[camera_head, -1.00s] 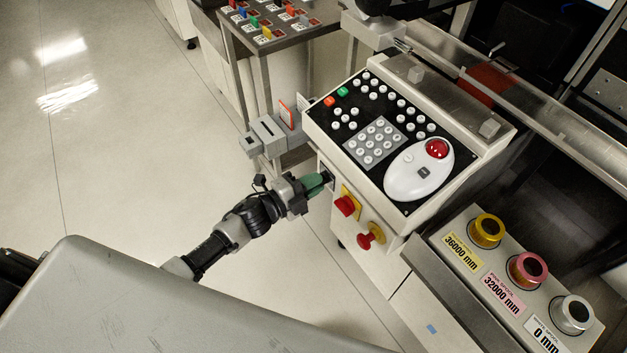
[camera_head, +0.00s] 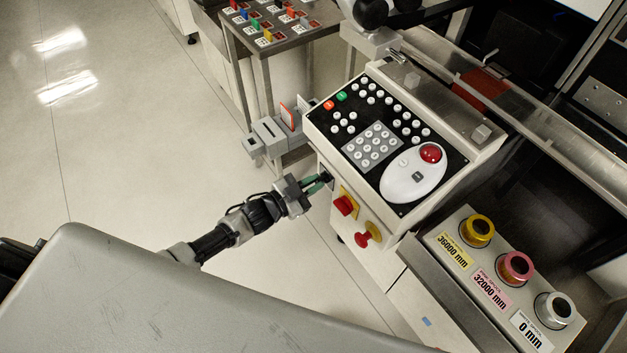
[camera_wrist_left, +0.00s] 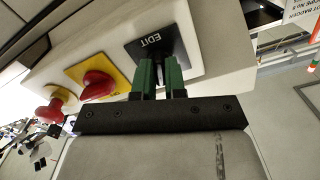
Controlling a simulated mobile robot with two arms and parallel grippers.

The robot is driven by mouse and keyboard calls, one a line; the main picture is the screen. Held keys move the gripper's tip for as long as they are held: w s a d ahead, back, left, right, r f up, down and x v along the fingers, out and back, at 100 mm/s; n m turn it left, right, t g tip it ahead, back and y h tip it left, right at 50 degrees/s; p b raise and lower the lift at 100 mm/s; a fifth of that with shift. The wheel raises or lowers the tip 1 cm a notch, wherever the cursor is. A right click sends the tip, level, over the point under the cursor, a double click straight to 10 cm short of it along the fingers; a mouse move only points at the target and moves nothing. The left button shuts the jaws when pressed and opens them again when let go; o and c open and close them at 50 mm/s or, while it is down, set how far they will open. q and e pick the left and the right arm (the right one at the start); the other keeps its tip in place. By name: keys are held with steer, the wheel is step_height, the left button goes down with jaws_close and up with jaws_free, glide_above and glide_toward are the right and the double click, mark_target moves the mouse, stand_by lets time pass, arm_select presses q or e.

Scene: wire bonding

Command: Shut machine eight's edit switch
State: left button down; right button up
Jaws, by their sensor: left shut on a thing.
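The edit switch has a black plate marked EDIT (camera_wrist_left: 152,42) on the pale front face of the machine's control box (camera_head: 325,163). My left gripper (camera_head: 318,182) comes in from the left at that face, beside the red switch. In the left wrist view its two green fingers (camera_wrist_left: 160,76) stand close together at the lower edge of the EDIT plate, shut on the switch's knob. The knob is mostly hidden between the fingers, so its angle is hard to tell. No machine number is readable. My right gripper is out of view.
A red rotary switch on a yellow plate (camera_head: 345,205) and a red push button (camera_head: 368,235) sit close beside the edit switch. A keypad with a white trackball unit (camera_head: 414,174) is on top. Several spools (camera_head: 515,268) stand at right. Open floor lies left.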

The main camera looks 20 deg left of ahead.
arm_select(q)
steer(key=shift+n, duration=1.7)
steer(key=shift+f, duration=0.1)
steer(key=c, duration=1.2)
jaws_free()
steer(key=shift+s, duration=0.1)
steer(key=v, duration=1)
steer(key=shift+s+a, duration=0.25)
steer(key=shift+a, duration=0.05)
